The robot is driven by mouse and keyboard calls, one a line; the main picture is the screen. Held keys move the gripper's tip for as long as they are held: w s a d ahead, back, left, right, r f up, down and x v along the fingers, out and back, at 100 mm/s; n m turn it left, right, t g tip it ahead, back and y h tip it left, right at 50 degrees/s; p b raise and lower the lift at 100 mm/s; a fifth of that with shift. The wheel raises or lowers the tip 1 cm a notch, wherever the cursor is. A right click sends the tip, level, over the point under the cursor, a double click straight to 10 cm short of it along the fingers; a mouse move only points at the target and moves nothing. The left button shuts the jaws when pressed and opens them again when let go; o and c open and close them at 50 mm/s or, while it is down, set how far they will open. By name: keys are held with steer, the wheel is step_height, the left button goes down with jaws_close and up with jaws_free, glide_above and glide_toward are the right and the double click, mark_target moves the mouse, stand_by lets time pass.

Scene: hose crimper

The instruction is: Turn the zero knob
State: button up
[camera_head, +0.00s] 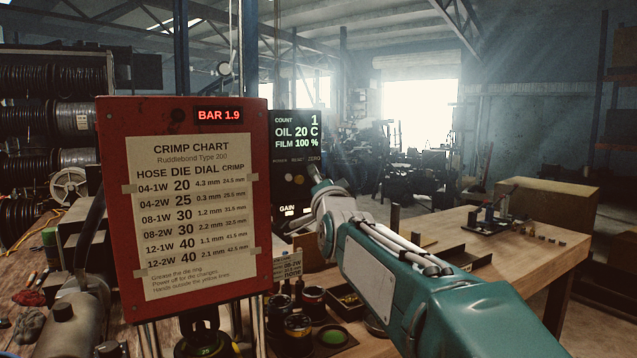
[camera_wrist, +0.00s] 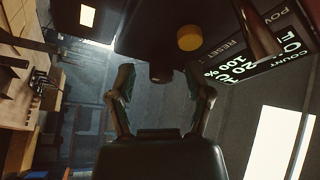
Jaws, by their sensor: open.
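The zero knob (camera_wrist: 161,72) is a short dark cylinder on the black control panel (camera_wrist: 135,30) in the wrist view. It shows between my gripper's fingertips, with a gap on each side. My gripper (camera_wrist: 162,83) is open, its two fingers spread around the line of the knob. I cannot tell how deep the knob sits between them. In the head view my gripper (camera_head: 315,174) is at the panel (camera_head: 276,200), just below the ZERO label (camera_head: 314,158), and hides the knob there.
A yellow button (camera_wrist: 189,38) sits close beside the knob, near the RESET label. The display (camera_head: 296,132) reads COUNT 1, OIL 20 C, FILM 100 %. A red crimp chart board (camera_head: 118,200) stands left, showing BAR 1.9. Jars (camera_head: 298,328) stand below the panel; a wooden bench (camera_head: 480,262) is right.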

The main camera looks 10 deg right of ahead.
steer(key=shift+w, duration=0.1)
jaws_close()
steer(key=shift+f+n, duration=0.1)
steer(key=shift+n, duration=0.4)
stand_by(0.5)
steer(key=n+y, duration=0.2)
steer(key=n, duration=0.3)
steer(key=n+y, duration=0.3)
steer(key=n, duration=0.2)
steer(key=n+t+y, duration=0.1)
steer(key=n+y, duration=0.1)
steer(key=n, duration=0.2)
steer(key=shift+w+d+n, duration=0.1)
steer(key=shift+d+n, duration=0.15)
steer(key=shift+n, duration=0.15)
steer(key=shift+n+y, duration=0.4)
steer(key=shift+y, duration=0.1)
